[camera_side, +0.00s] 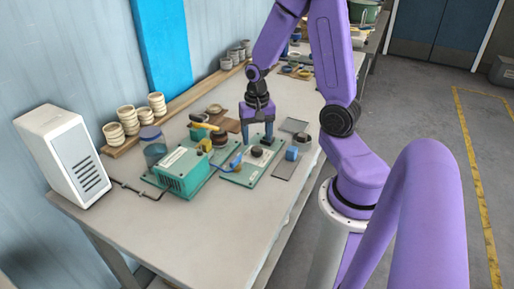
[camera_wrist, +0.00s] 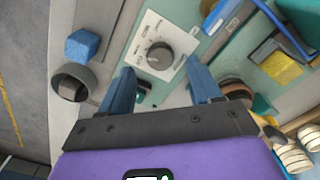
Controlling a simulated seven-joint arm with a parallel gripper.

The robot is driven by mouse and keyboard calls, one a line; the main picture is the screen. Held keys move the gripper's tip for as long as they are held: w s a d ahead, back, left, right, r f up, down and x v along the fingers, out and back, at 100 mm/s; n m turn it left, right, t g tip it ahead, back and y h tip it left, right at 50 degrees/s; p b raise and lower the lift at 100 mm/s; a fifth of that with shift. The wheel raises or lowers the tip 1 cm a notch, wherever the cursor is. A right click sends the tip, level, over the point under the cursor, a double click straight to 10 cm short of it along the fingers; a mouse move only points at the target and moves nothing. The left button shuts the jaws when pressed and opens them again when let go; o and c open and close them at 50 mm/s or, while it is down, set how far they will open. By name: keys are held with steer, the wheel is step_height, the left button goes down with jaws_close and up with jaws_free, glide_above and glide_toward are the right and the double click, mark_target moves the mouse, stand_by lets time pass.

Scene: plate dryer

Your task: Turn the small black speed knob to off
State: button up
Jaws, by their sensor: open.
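A dark round knob (camera_wrist: 160,56) with a pointer mark sits on a white dial plate (camera_wrist: 142,40) with printed marks, just beyond my fingertips in the wrist view. In the side view a dark knob (camera_side: 257,151) shows on the green panel (camera_side: 243,172). My gripper (camera_wrist: 161,77) is open and empty, its two blue fingers apart on either side of the space below the knob, not touching it. A smaller dark part (camera_wrist: 145,92) lies between the fingers, partly hidden by the left one; I cannot tell what it is. In the side view my gripper (camera_side: 259,139) points down over the panel's far part.
A blue block (camera_wrist: 82,44) and a dark round cup (camera_wrist: 72,82) stand left of the dial. A green box (camera_side: 183,172) stands left of the panel in the side view, with a white vented unit (camera_side: 65,155) farther left. The table's front is clear.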

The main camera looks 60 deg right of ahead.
mark_target(257, 149)
steer(key=shift+f, duration=2.45)
steer(key=c, duration=1)
